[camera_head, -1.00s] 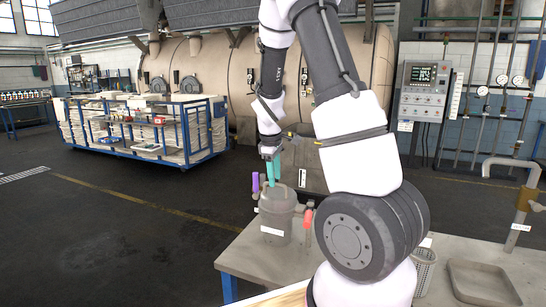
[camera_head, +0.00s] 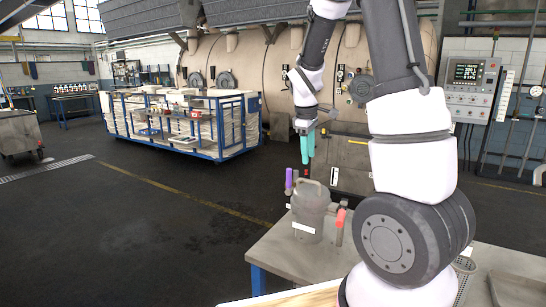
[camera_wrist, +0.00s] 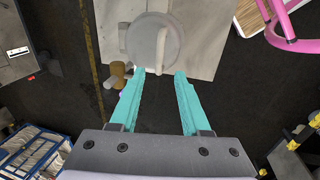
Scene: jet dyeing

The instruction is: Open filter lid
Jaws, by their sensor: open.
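The filter (camera_head: 307,220) is a grey cylindrical canister standing upright on the bench. Its round lid (camera_head: 318,192) is on top, with a pale bar handle (camera_head: 312,184) across it. In the wrist view the lid (camera_wrist: 144,42) lies beyond the fingertips, with the bar handle (camera_wrist: 161,48) on its right part. My gripper (camera_head: 307,160) has teal fingers pointing down, just above the lid with a small gap. In the wrist view my gripper (camera_wrist: 160,73) is open, with nothing between the fingers.
A purple-topped handle (camera_head: 289,178) stands behind-left of the canister and a red-handled lever (camera_head: 340,218) at its right. The grey bench (camera_head: 275,248) has bare room in front-left. A blue-framed cart (camera_head: 185,130) stands far behind. A grey tray (camera_head: 515,288) lies at right.

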